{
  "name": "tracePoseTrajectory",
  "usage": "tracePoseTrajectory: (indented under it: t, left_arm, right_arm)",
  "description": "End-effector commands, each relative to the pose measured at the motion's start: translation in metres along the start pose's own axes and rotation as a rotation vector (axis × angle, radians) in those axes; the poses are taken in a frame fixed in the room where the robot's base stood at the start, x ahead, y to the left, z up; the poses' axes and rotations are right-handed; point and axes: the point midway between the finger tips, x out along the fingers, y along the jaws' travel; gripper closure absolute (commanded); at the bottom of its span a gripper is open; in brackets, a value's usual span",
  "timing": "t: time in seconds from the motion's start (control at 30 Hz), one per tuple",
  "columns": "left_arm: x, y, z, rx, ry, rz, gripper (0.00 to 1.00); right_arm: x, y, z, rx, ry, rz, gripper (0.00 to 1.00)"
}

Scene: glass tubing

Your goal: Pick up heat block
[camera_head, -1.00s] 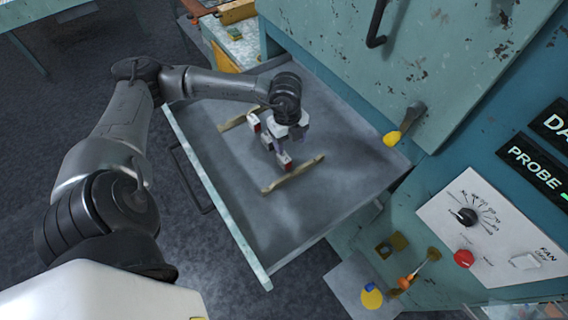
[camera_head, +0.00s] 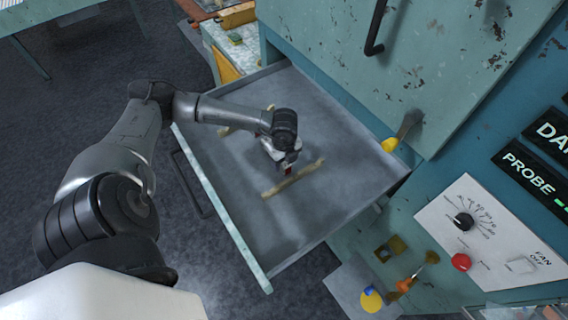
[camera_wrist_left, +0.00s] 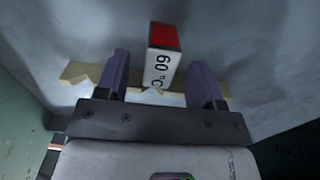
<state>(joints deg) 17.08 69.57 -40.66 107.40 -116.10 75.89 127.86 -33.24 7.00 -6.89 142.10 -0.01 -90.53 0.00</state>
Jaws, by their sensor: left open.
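The heat block (camera_wrist_left: 163,60) is a small white block with a red end and "60 °C" printed on it. In the wrist view it lies between the two purple fingers of my left gripper (camera_wrist_left: 159,62), with a gap on each side. My left gripper is open and low inside the open drawer (camera_head: 345,150). My right gripper is not in view.
A pale notched wooden strip (camera_head: 294,178) lies in the drawer and shows behind the fingers in the wrist view (camera_wrist_left: 80,73). The cabinet front (camera_head: 400,60) rises behind the drawer. Bare drawer floor lies around the strips.

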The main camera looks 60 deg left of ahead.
Motion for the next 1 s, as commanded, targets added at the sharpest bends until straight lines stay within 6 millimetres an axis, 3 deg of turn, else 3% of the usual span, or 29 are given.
tracePoseTrajectory:
  t: [0.23,0.57,1.0]
  left_arm:
    - [0.028,0.000,0.000,-0.001,0.001,0.001,0.38]
    - [0.034,0.000,0.000,0.000,0.001,0.000,0.38]
    - [0.034,0.000,0.000,0.000,0.001,0.000,0.79]
  right_arm:
    - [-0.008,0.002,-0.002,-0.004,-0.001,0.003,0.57]
    - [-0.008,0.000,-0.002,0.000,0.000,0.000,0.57]
    - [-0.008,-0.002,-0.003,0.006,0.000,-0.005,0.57]
